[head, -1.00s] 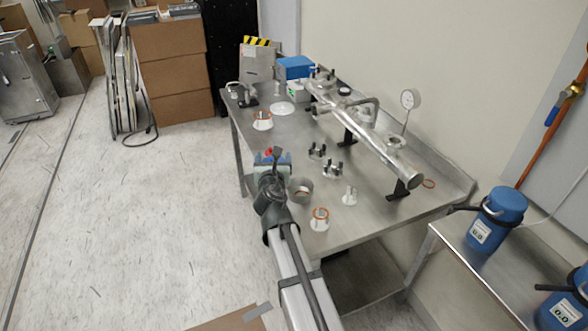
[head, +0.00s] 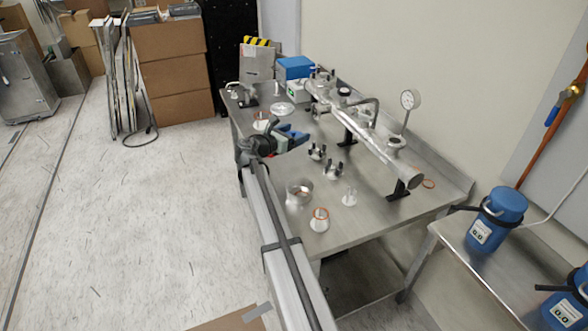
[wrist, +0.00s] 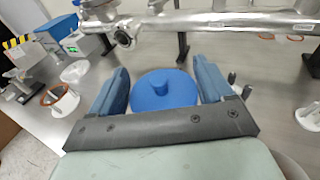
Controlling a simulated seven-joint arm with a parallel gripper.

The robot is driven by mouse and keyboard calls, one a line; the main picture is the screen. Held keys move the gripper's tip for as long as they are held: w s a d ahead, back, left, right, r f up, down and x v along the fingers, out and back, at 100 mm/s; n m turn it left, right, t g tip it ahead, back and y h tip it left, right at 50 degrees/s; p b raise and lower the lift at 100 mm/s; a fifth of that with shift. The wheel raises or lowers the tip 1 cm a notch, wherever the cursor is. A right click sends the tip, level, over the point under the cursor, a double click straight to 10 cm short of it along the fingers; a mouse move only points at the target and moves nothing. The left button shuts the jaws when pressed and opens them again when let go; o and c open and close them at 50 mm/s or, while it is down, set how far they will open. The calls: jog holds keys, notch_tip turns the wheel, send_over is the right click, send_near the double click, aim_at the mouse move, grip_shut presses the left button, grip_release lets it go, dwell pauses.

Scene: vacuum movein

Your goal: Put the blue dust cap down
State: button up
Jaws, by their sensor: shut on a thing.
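The blue dust cap (wrist: 165,90) is a round disc with a small knob, between the two blue fingers of my gripper (wrist: 163,85) in the wrist view. My gripper is shut on it. In the head view my gripper (head: 293,136) is over the left part of the steel table (head: 365,225), pointing right toward the metal tube assembly. The cap cannot be told apart from the blue fingers there. I cannot tell the exact height of the cap above the table.
The metal tube assembly (head: 365,138) stands on black supports behind my gripper's fingers. Bare tabletop shows near the front right.

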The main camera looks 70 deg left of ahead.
aim_at(294, 168)
jog(key=shift+f, duration=5.05)
jog(key=shift+f, duration=0.6)
jog(key=o, duration=1)
jog(key=shift+d, duration=0.1)
jog(key=shift+r, duration=0.3)
jog(key=v, duration=1.2)
jog(key=shift+r, duration=0.3)
